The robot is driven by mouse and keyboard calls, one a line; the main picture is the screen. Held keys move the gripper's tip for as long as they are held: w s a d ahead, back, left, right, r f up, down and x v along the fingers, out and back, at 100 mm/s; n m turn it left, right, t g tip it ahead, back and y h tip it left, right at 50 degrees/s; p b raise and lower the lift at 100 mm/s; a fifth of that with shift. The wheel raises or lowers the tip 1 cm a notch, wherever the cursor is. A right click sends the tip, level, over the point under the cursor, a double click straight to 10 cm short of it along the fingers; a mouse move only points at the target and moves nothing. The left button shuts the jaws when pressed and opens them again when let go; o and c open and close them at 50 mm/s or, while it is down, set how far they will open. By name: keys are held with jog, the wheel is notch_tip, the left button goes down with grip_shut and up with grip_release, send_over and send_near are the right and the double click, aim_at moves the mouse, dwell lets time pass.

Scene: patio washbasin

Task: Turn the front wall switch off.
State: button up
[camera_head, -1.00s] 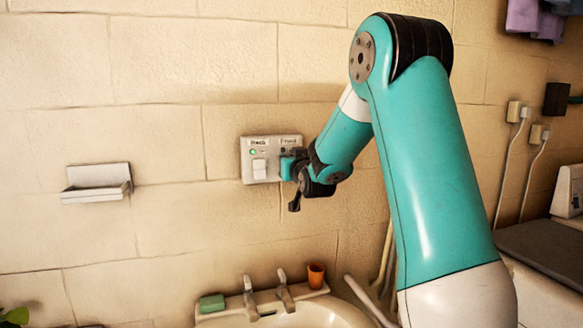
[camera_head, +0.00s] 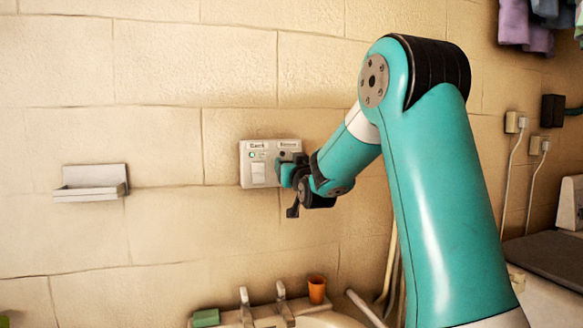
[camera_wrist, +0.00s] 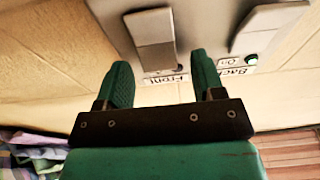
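The wall switch panel (camera_head: 245,178) is a pale plate with two rockers. The left half is labelled Back and has a lit green lamp. The right half is labelled Front; its lamp looks dark. In the wrist view, which is upside down, the front switch (camera_wrist: 152,40) shows its rocker above the Front label (camera_wrist: 165,77). The back switch (camera_wrist: 270,25) is to its right, with the green lamp below. My gripper (camera_wrist: 162,80) is open and empty, its two fingers apart near the Front label. In the head view my gripper (camera_head: 284,174) covers much of the front rocker. Contact is unclear.
A soap shelf (camera_head: 92,184) is on the wall to the left. Below are the basin taps (camera_head: 264,306), a green soap bar (camera_head: 206,318) and an orange cup (camera_head: 317,290). Sockets with cables (camera_head: 516,122) are at right.

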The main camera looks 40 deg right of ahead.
jog(key=b+v, duration=0.6)
jog(key=v, duration=1.1)
jog(key=shift+s, duration=0.25)
jog(key=shift+a, duration=0.1)
jog(key=a+f+n+g+y, duration=0.35)
jog(key=a+f+y, duration=0.3)
jog(key=a, duration=0.45)
jog(key=a+f+n+g+y, duration=0.4)
jog(key=a+f, duration=0.3)
jog(key=a, duration=0.4)
jog(key=s+a+f+n+g+y, duration=0.1)
jog(key=s+a+f+n+g, duration=0.1)
jog(key=s+a+g, duration=0.3)
jog(key=s+a+f+n+g+y, duration=0.1)
jog(key=s+a+f+g, duration=0.3)
jog(key=s, duration=0.8)
jog(key=shift+a+f+n+g, duration=0.25)
jog(key=shift+a+n+g, duration=0.35)
jog(key=shift+n+g, duration=0.2)
